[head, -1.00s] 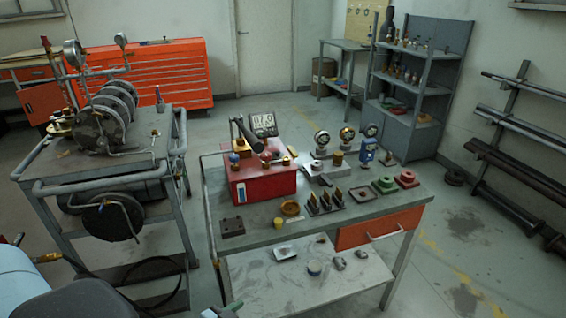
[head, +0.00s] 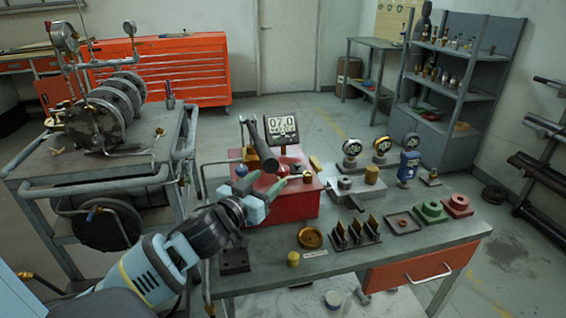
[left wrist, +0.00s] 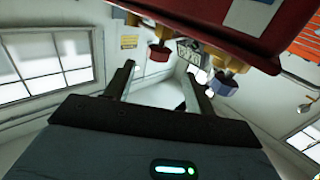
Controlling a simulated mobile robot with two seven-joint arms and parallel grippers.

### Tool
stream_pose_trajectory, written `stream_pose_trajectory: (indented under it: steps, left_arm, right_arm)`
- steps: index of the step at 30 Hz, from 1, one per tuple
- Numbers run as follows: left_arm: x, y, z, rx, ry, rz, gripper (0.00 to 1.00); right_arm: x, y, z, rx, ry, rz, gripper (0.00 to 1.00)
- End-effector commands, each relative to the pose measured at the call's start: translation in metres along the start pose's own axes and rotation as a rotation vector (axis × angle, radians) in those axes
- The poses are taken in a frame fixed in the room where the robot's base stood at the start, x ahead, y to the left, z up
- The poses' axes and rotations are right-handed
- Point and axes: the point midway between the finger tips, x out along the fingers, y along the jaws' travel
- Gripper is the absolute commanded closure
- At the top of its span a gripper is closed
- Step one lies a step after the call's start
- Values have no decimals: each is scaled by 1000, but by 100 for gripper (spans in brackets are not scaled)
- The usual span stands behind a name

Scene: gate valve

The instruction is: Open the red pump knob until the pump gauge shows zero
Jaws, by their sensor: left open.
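The red pump (head: 290,206) sits at the left of the workbench. Its red knob (head: 282,171) is on top, partly hidden behind my left gripper (head: 262,187). A blue knob (head: 241,170) is to its left. The pump gauge (head: 282,127) behind is a digital display that seems to read 07.0. My left gripper is open and empty, its fingers reaching toward the red knob. In the left wrist view, seen upside down, the reddish knob (left wrist: 159,52) appears between the spread fingers, apparently beyond them; I cannot tell whether they touch. My right gripper is not in view.
A black pump handle (head: 262,147) rises close behind my left gripper. Dial gauges (head: 382,146), valve parts and trays (head: 404,222) crowd the bench (head: 440,239) to the right. A cart with machinery (head: 90,165) stands left.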

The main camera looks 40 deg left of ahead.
Motion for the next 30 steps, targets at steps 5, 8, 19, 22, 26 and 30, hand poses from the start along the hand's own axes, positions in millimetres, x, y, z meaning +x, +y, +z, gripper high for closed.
stream_pose_trajectory:
  steps: [5, 8, 19, 22, 26, 30]
  left_arm:
    - [1, 0, 0, 0, 1, 0, 45]
    - [5, 0, -1, 0, 2, 0, 45]
    - [50, 0, -2, 0, 2, -1, 45]
    - [61, 0, -1, 0, 1, -1, 45]
    - [72, 0, 0, 0, 1, 0, 45]
    - [77, 0, 0, 0, 0, 0, 45]
  right_arm:
    - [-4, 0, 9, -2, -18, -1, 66]
    - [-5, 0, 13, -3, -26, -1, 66]
    - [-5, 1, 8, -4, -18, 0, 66]
    - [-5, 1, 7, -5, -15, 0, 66]
    - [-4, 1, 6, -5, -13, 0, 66]
    - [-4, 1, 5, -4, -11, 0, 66]
